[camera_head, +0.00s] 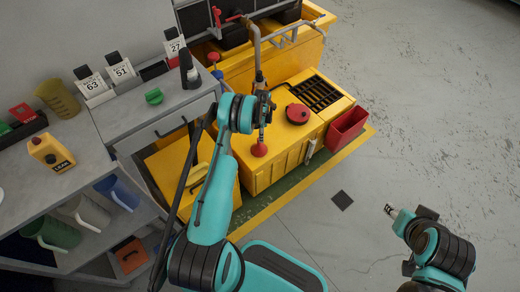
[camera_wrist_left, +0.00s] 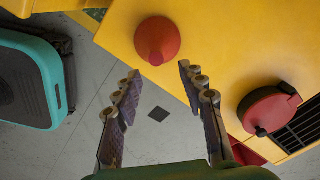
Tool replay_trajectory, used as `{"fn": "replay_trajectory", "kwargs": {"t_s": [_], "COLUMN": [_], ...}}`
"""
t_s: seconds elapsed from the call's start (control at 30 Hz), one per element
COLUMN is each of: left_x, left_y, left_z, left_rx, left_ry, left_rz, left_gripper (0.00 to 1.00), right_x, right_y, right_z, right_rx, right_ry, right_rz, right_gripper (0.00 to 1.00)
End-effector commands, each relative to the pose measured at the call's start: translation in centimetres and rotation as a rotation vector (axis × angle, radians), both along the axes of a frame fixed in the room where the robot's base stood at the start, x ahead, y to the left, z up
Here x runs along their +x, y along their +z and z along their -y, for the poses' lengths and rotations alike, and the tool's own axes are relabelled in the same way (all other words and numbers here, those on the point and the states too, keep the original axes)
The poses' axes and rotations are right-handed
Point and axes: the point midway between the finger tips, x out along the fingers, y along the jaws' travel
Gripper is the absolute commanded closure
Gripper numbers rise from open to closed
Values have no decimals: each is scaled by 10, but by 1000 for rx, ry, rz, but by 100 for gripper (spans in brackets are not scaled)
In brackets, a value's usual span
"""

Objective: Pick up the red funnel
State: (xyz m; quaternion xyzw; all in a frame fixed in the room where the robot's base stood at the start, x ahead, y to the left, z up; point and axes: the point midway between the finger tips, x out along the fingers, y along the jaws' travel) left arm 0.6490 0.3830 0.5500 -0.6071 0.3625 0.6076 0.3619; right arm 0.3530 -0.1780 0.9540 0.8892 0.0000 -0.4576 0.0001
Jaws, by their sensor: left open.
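The red funnel (camera_head: 259,149) rests on the yellow machine housing near its front left edge. In the left wrist view the funnel (camera_wrist_left: 157,41) is a red cone-like shape on the yellow surface, just beyond the fingertips. My left gripper (camera_head: 263,108) is above the housing, close to the funnel; in the wrist view its two fingers (camera_wrist_left: 159,78) are spread with nothing between them. The funnel appears apart from the fingers. My right gripper (camera_head: 390,210) is at the lower right over the floor; its opening is too small to make out.
A round red lid (camera_head: 298,113) sits on the housing beside a black grille (camera_head: 316,93). A red bin (camera_head: 346,127) is at the housing's right. Pipes (camera_head: 258,50) rise behind my left gripper. Grey shelving (camera_head: 90,130) with jugs stands left. The floor at right is mostly clear.

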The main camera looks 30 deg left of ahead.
Motion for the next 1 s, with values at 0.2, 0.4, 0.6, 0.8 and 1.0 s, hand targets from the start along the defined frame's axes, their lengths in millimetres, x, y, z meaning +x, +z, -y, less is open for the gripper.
{"fn": "replay_trajectory", "kwargs": {"t_s": [0.2,0.4,0.6,0.8,1.0], "left_x": [-8,-8,-8,-8,-8], "left_y": [-31,-50,-48,-48,-48], "left_z": [-10,-10,-10,-10,-10], "left_rx": [0,0,0,0,0], "left_ry": [2,0,1,1,1], "left_rz": [0,1,1,1,1], "left_gripper": [59,59,64,100,100], "right_x": [0,0,0,0,0], "right_y": [-20,-28,-26,-26,-26], "right_z": [0,0,0,0,0], "right_rx": [0,0,0,0,0], "right_ry": [0,0,0,0,0], "right_rz": [0,0,0,0,0], "right_gripper": [58,58,58,58,58]}}
